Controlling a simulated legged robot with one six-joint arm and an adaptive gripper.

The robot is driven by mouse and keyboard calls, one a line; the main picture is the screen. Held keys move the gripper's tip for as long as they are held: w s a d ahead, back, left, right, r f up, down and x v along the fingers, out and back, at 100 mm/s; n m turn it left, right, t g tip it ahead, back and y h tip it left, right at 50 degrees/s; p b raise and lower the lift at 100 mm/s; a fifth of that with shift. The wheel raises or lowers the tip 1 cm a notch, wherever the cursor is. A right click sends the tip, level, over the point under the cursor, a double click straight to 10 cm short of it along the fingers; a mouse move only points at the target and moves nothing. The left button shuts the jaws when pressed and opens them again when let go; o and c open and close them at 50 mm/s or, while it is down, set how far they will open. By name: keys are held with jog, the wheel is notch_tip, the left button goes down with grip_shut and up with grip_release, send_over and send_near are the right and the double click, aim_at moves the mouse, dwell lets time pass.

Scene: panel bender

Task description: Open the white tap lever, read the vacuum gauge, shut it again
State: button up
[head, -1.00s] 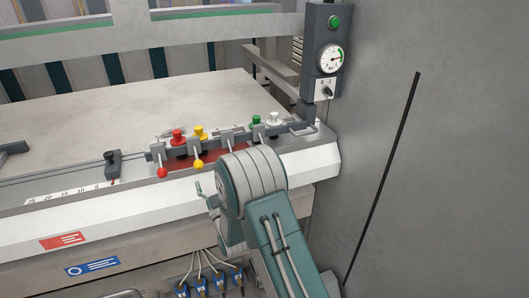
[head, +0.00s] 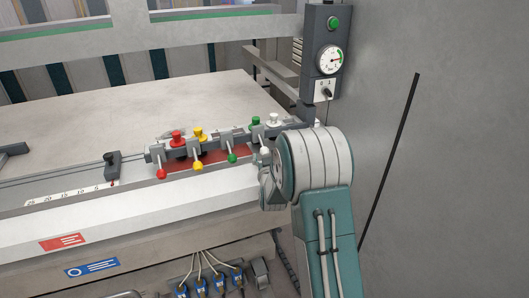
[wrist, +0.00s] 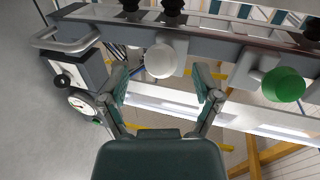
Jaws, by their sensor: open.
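The white tap lever's ball end (head: 264,151) shows just left of my wrist at the right end of the tap row. In the wrist view the white ball (wrist: 160,60) lies in line with the gap between my fingertips; I cannot tell its distance from them. My gripper (wrist: 163,80) is open and empty, its fingers spread either side. In the head view it is mostly hidden behind my wrist. The round vacuum gauge (head: 329,59) is on the grey box at upper right; it also shows in the wrist view (wrist: 82,104). Its reading is too small to tell.
The green lever (head: 232,158) is the neighbouring tap, its ball (wrist: 284,84) right of my fingers. Yellow (head: 198,165) and red (head: 162,173) levers stand further left. A grey rail (wrist: 215,42) runs behind the balls. A grey wall (head: 440,150) is at right.

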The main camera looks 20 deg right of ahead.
aim_at(262, 145)
jog(key=shift+x, duration=1.35)
jog(key=shift+a, duration=0.1)
grip_shut()
